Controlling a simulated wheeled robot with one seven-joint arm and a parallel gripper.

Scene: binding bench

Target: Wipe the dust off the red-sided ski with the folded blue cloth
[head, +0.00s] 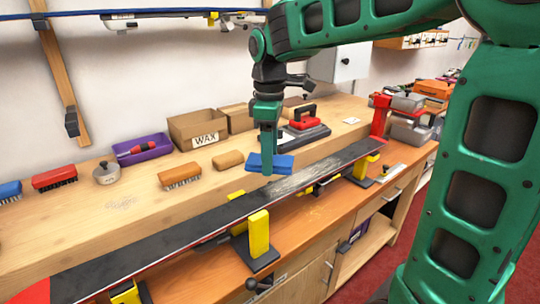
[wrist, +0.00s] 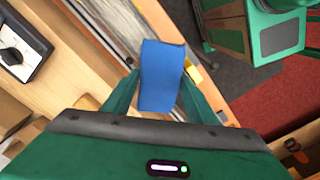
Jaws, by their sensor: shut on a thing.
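My gripper (head: 267,160) is shut on the folded blue cloth (head: 281,164). In the wrist view the cloth (wrist: 161,78) sits between the two green fingers of the gripper (wrist: 152,95). The red-sided ski (head: 195,228) lies dark side up on yellow and black supports along the bench, its red tip at the lower left. Pale dust (head: 297,183) covers a patch of the ski just to the right of the cloth. The cloth is at the ski's far edge; I cannot tell whether it touches the ski. In the wrist view part of the ski passes behind the cloth.
A yellow clamp (head: 258,233) rises at the ski's near edge. Behind, on the wooden ledge, are brushes (head: 180,175), a WAX box (head: 198,128), a purple tray (head: 144,149) and a red-handled iron (head: 303,120). A red vise post (head: 380,116) stands at the far right end.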

